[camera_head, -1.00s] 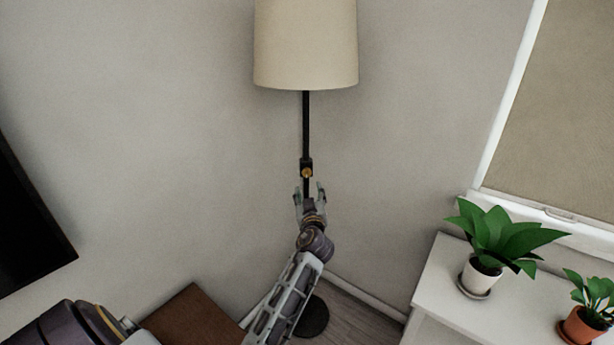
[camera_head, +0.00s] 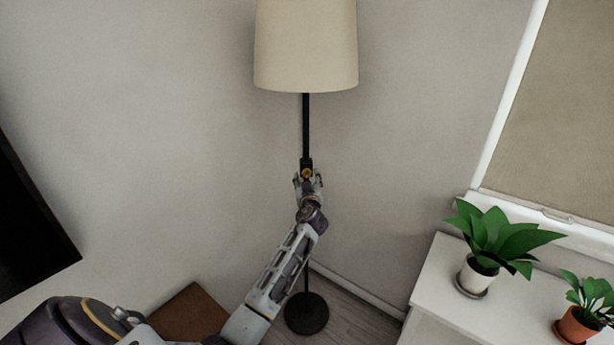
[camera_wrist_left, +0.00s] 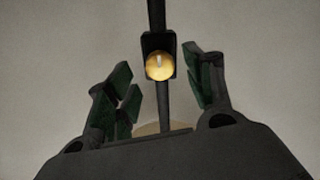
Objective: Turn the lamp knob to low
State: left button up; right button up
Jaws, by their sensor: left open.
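The floor lamp has a beige shade (camera_head: 305,45), a thin black pole (camera_head: 306,125) and a round dark base (camera_head: 307,314). Its gold knob (camera_head: 307,174) sits on a black housing on the pole. In the left wrist view the knob (camera_wrist_left: 159,66) faces me, with a pale upright mark on its face. My left gripper (camera_head: 308,180) is open just below and around the knob in the head view. In the wrist view its fingers (camera_wrist_left: 165,88) stand on both sides of the pole, apart from the knob. My right gripper is not in view.
A white cabinet (camera_head: 435,283) at the right holds a plant in a white pot (camera_head: 476,277) and one in a terracotta pot (camera_head: 578,326). A brown wooden surface (camera_head: 190,314) is at lower left, a black panel (camera_head: 28,220) at far left. The wall stands behind the lamp.

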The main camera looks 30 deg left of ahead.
aim_at(307, 173)
pick_arm(q)
jog(key=shift+x, duration=1.2)
jog(key=shift+w+a, duration=0.1)
jog(key=shift+w, duration=0.1)
jog(key=c, duration=0.9)
jog(key=shift+c, duration=0.7)
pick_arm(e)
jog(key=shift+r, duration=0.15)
